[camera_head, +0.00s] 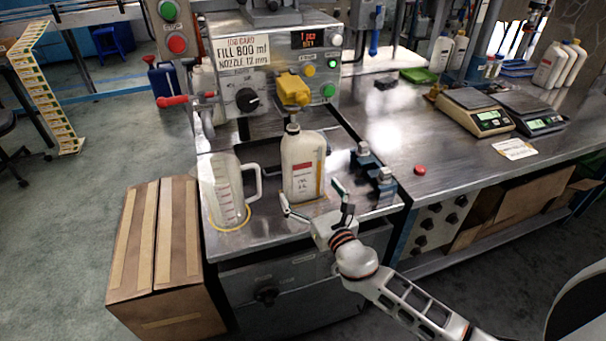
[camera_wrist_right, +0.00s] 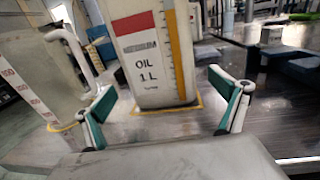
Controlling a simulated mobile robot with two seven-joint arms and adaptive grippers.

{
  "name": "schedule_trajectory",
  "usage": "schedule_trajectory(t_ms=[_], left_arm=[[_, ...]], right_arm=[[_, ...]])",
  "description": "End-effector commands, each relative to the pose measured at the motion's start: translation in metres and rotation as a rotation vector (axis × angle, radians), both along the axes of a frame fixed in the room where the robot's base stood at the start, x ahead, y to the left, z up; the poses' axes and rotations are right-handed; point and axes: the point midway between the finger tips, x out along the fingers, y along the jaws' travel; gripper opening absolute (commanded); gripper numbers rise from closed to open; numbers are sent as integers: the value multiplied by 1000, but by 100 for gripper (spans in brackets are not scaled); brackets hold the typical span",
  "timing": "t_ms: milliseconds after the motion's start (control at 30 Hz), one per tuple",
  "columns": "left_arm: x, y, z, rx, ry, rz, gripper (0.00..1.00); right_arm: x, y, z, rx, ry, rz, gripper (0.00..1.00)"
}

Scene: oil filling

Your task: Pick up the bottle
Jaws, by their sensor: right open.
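The white oil bottle (camera_head: 303,165) stands upright on the steel filling bench, under the yellow nozzle (camera_head: 294,89). Its red label and yellow level strip show in the right wrist view, where the bottle (camera_wrist_right: 152,50) reads "OIL 1 L". My right gripper (camera_head: 316,203) is open, in front of the bottle and low near its base. In the right wrist view its two fingers (camera_wrist_right: 160,100) are spread, one to each side of the bottle's lower part, with a gap between fingers and bottle. My left gripper is not in view.
A clear measuring jug (camera_head: 226,192) stands just left of the bottle. The filling machine (camera_head: 270,60) rises behind. Two scales (camera_head: 475,112) and a red button (camera_head: 420,170) are on the right bench. A cardboard box (camera_head: 160,250) stands at left.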

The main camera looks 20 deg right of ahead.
Motion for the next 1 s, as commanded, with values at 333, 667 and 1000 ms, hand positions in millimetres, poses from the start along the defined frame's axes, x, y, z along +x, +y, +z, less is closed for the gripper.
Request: schedule_trajectory(t_ms=[333,667,1000], left_arm=[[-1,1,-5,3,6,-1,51],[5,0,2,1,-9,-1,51],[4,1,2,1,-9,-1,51]], right_arm=[[43,4,1,2,0,0,97],[44,4,1,2,0,0,79],[45,4,4,3,-5,0,30]])
